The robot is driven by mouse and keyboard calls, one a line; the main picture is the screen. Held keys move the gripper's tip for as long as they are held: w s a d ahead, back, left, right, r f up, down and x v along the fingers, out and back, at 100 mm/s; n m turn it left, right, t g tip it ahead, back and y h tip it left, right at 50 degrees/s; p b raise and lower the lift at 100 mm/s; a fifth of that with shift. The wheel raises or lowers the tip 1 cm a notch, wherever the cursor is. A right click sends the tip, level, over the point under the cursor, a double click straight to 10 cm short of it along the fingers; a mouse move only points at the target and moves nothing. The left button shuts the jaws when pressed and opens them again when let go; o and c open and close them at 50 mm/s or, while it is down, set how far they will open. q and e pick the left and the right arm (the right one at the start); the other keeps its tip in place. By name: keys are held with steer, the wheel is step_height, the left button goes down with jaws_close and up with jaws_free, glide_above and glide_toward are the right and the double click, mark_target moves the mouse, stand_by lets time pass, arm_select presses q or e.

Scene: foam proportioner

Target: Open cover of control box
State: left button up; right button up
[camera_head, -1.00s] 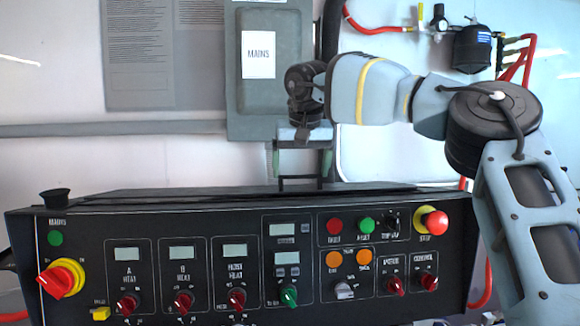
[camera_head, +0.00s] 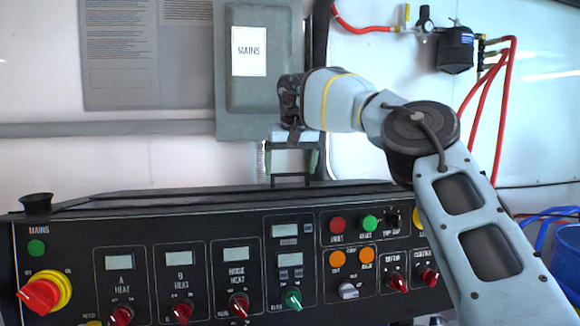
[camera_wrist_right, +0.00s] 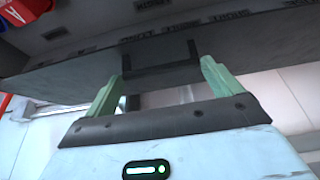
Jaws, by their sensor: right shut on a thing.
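The control box (camera_head: 215,225) is a wide black panel with knobs, lamps and small displays. Its cover's top edge (camera_head: 130,200) runs along the back, and I see no clear gap under it. A black bracket handle (camera_head: 291,179) stands at that edge; it also shows in the right wrist view (camera_wrist_right: 160,72). My right gripper (camera_head: 291,164) reaches down from above, its green fingers at the two sides of the handle, shut on it. The fingers show in the right wrist view (camera_wrist_right: 160,78) too. My left gripper is not in view.
A grey MAINS cabinet (camera_head: 262,95) hangs on the wall behind my right gripper. A black filter unit (camera_head: 455,50) with red hoses (camera_head: 497,110) is at the upper right. A blue container (camera_head: 552,235) stands at the right edge. A red-yellow knob (camera_head: 45,290) protrudes at the panel's left.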

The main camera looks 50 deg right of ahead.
stand_by(0.3)
steer(key=o, duration=1.1)
steer(key=v, duration=0.8)
steer(key=shift+w, duration=0.1)
